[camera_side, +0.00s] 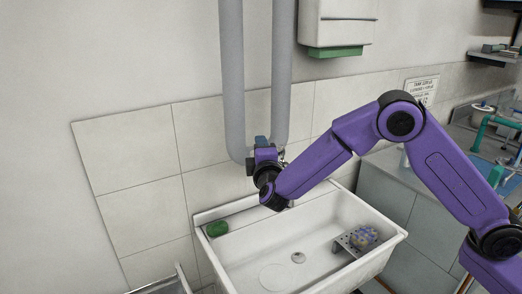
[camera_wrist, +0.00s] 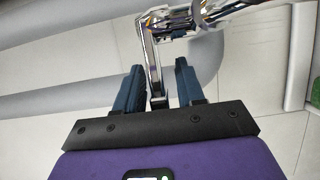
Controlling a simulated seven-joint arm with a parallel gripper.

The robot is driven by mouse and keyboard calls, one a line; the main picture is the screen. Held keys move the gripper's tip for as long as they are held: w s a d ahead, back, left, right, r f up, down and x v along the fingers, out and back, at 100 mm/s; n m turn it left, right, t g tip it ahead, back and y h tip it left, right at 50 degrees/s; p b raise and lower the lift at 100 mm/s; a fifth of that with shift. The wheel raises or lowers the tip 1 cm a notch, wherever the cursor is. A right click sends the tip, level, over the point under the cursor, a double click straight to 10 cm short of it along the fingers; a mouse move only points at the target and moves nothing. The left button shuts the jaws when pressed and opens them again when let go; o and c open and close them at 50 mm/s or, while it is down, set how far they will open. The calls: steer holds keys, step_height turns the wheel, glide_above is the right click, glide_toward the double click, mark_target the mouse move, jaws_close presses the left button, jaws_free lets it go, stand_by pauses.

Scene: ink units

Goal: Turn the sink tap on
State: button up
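The chrome sink tap (camera_wrist: 190,18) is at the top of the wrist view, with its thin lever (camera_wrist: 152,60) reaching down between my fingers. My gripper (camera_wrist: 159,66) is open, its two dark blue fingers apart on either side of the lever. Gaps show between the lever and the fingers, so they do not close on it. In the side view my gripper (camera_side: 261,142) is at the wall above the back of the white sink (camera_side: 250,247). There the tap is mostly hidden behind my wrist. No water stream can be made out.
Two grey vertical pipes (camera_side: 231,70) run down the wall close behind my gripper. A green soap or sponge (camera_side: 217,229) lies on the sink's back left corner. A dispenser (camera_side: 338,25) hangs above.

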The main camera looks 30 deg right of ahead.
steer(key=shift+w, duration=0.1)
jaws_close()
steer(key=shift+y, duration=0.4)
steer(key=n+y, duration=0.1)
steer(key=s+n+t+y, duration=0.1)
steer(key=y, duration=0.1)
steer(key=n+y, duration=0.1)
steer(key=y, duration=0.1)
steer(key=shift+s+n, duration=0.4)
steer(key=shift+s+n+y, duration=0.25)
steer(key=shift+n+y, duration=0.3)
steer(key=shift+y, duration=0.4)
steer(key=shift+s+n+y, duration=0.25)
steer(key=shift+n+y, duration=0.35)
steer(key=shift+y, duration=0.3)
steer(key=shift+s+n+y, duration=0.25)
steer(key=shift+n+y, duration=0.3)
steer(key=shift+y, duration=0.4)
jaws_free()
